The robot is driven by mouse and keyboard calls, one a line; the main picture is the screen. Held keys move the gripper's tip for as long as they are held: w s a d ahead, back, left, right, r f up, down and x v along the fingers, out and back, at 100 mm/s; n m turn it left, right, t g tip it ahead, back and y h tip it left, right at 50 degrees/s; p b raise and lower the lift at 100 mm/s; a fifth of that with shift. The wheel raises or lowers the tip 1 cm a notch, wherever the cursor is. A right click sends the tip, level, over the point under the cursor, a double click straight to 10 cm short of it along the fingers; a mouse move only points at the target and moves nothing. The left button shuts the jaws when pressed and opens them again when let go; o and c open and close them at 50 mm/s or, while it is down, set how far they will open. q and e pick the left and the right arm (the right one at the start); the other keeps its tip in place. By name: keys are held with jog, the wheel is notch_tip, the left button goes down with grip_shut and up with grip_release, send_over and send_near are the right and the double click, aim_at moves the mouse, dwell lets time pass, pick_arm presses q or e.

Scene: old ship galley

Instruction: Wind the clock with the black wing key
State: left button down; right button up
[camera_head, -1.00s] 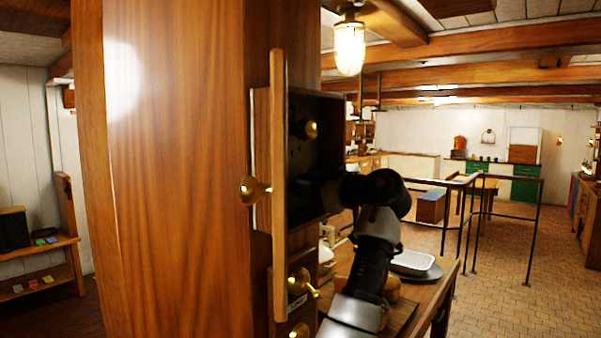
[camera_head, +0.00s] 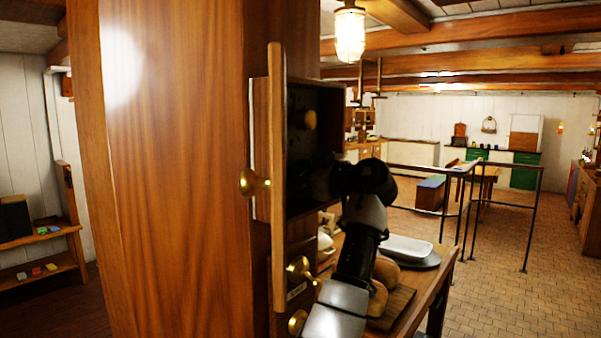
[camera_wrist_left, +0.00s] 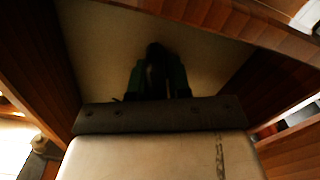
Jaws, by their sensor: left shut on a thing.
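The clock case (camera_head: 334,100) is a wooden box on a large wooden post, seen almost from the side in the head view. Its door (camera_head: 277,150) stands open, edge-on, with a brass knob (camera_head: 255,184). My left gripper (camera_head: 322,184) reaches into the dark inside of the case from the right. In the left wrist view, its dark fingers (camera_wrist_left: 156,85) are shut on a small dark thing in front of a pale clock face (camera_wrist_left: 95,45). That thing appears to be the black wing key (camera_wrist_left: 155,58), but its outline is dark and blurred. My right gripper is not in view.
A wooden table (camera_head: 440,272) below the arm bears a white tray (camera_head: 406,247), rounded brown loaves (camera_head: 386,270) and a board. Brass knobs (camera_head: 298,268) stick out under the case. Black railings (camera_head: 470,205) stand behind. The tiled floor at right is clear.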

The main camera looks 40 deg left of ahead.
pick_arm(q)
jog(key=shift+m, duration=0.3)
jog(key=m, duration=0.4)
jog(key=shift+w+m, duration=0.25)
jog(key=shift+m, duration=0.05)
jog(key=m, duration=0.6)
jog(key=shift+w, duration=0.3)
jog(key=m, duration=0.2)
jog(key=m+p, duration=0.1)
jog(key=m, duration=0.2)
jog(key=shift+w+d+f+m, duration=0.15)
jog(key=shift+f+m, duration=0.1)
jog(key=shift+m, duration=0.15)
jog(key=m, duration=0.1)
jog(key=m+p, duration=0.1)
jog(key=m, duration=0.2)
jog(key=shift+w+f+m+p, duration=0.1)
jog(key=shift+f+m+p, duration=0.15)
jog(key=shift+m+p, duration=0.15)
jog(key=shift+m, duration=0.3)
jog(key=shift+f, duration=0.1)
jog(key=c, duration=1.2)
grip_release()
jog(key=shift+o, duration=0.2)
